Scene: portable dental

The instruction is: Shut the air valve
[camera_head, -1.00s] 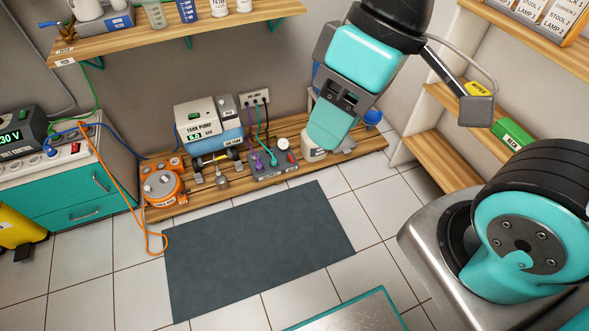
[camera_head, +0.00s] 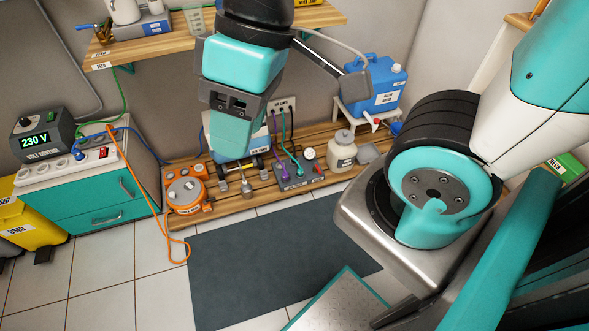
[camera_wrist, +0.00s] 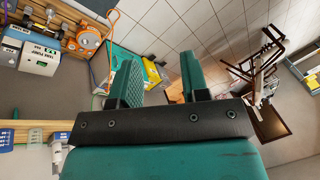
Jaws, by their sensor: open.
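No part is clearly readable as the air valve. A small metal fitting (camera_head: 246,186) stands on the low wooden bench beside a grey manifold block (camera_head: 298,180) with purple and green lines. The tank pump's blue base (camera_head: 262,153) is mostly hidden behind my gripper (camera_head: 233,150) in the head view. My gripper hangs above and in front of that bench, fingers down, apart from the fittings. In the wrist view the gripper's two teal fingers (camera_wrist: 158,78) are spread with nothing between them. The tank pump (camera_wrist: 38,58) shows at the wrist view's upper left.
An orange round unit (camera_head: 186,195) with a trailing orange hose stands left on the bench. A cream bottle (camera_head: 342,152) and blue water container (camera_head: 378,85) stand right. A wooden shelf (camera_head: 180,48) overhangs the bench. The dark mat (camera_head: 270,270) is clear.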

